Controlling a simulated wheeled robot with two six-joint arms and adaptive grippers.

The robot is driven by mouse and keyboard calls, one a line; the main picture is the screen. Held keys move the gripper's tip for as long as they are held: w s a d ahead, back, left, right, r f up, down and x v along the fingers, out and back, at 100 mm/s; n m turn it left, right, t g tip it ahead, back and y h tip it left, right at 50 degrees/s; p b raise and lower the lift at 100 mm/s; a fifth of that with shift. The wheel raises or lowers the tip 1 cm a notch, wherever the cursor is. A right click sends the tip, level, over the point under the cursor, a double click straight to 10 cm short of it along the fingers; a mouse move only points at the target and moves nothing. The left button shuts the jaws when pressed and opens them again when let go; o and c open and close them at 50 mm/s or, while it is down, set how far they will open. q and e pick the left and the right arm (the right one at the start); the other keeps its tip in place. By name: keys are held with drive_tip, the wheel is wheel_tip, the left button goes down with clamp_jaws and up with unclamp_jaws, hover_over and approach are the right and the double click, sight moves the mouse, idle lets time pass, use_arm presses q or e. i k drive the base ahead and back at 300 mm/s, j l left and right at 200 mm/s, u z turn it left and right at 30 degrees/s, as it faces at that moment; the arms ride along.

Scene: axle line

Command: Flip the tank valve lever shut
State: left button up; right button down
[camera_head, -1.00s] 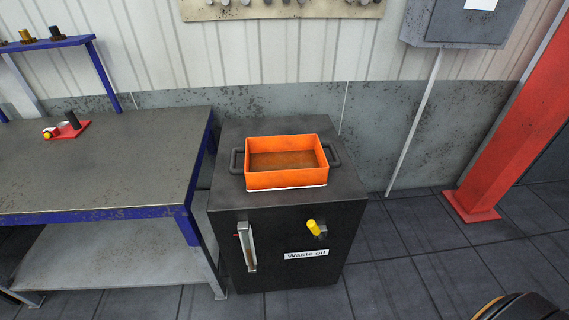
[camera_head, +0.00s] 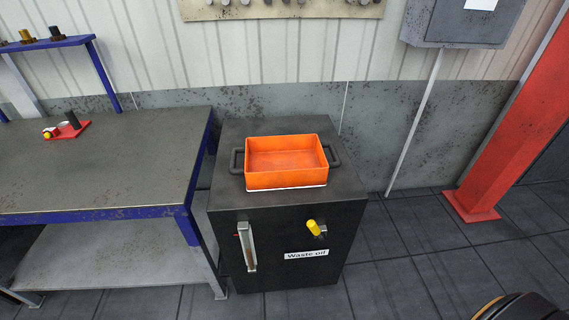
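The yellow valve lever (camera_head: 313,227) is on the front face of the dark tank (camera_head: 285,262), at the upper right, above the "Waste oil" label (camera_head: 306,254). It tilts up and to the left from a small grey fitting. An orange drain pan (camera_head: 286,179) with two dark side handles stands on top of the tank. Its inside looks plain orange and empty. A pale upright gauge (camera_head: 248,246) is on the tank's front left. Neither of my grippers is in view.
A workbench (camera_head: 110,160) with blue legs stands close on the left, holding a red tray (camera_head: 66,130) with small parts. A red post (camera_head: 510,130) stands on the right.

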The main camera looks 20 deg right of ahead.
sight(311, 224)
drive_tip(key=z, duration=0.95)
